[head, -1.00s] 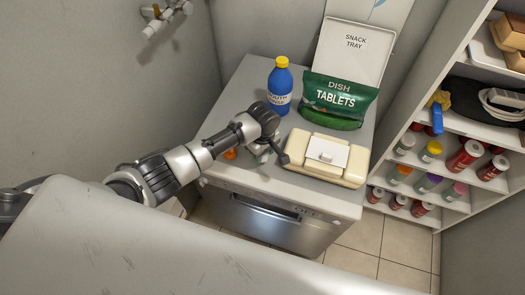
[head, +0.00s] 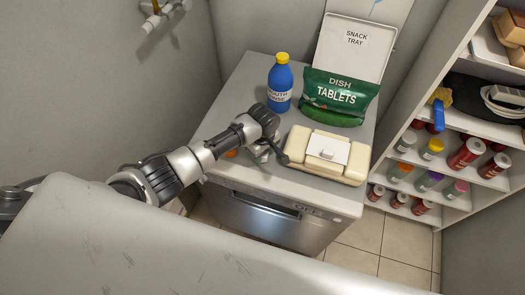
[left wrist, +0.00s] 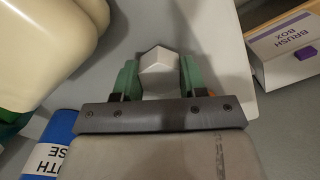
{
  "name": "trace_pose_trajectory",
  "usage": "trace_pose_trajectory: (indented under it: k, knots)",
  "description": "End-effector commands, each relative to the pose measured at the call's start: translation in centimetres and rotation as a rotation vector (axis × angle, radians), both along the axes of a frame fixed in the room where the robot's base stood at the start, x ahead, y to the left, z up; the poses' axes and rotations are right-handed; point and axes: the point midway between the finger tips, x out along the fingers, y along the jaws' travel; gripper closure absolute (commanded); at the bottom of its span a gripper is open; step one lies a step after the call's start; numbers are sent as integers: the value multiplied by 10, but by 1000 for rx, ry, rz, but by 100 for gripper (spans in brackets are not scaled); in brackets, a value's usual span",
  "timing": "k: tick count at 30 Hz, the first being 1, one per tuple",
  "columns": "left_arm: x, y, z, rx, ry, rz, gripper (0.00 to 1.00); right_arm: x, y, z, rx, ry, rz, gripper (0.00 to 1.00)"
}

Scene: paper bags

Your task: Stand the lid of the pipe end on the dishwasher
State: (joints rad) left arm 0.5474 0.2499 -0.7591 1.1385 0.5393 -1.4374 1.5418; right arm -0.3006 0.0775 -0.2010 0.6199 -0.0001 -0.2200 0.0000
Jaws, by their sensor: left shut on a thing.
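My left gripper (head: 262,152) is over the front left part of the dishwasher (head: 268,218) top, beside the cream box. In the left wrist view its green fingers (left wrist: 160,78) are shut on a pale, faceted piece (left wrist: 158,60), which looks like the lid of the pipe end. In the head view the gripper mostly hides this piece, and I cannot tell whether it touches the dishwasher. The white pipe end (head: 160,16) sticks out of the wall at the upper left. My right gripper is not in view.
On the dishwasher stand a blue bottle (head: 280,88), a green dish tablets bag (head: 338,98), a white snack tray (head: 352,45) and a cream box (head: 305,157). A small orange thing (head: 232,153) shows beside my arm. Shelves (head: 478,172) with several jars stand at the right.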

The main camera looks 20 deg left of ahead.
Motion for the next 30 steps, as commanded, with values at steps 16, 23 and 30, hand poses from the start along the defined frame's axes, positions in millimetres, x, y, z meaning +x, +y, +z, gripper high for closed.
trace_pose_trajectory:
  k: [16,23,30]
  knots:
    - [0,-1,-12,-1,1,0,87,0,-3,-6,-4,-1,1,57]
    - [0,0,-13,0,1,0,43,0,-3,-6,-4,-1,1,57]
    - [0,0,-13,-1,1,0,29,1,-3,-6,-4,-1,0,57]
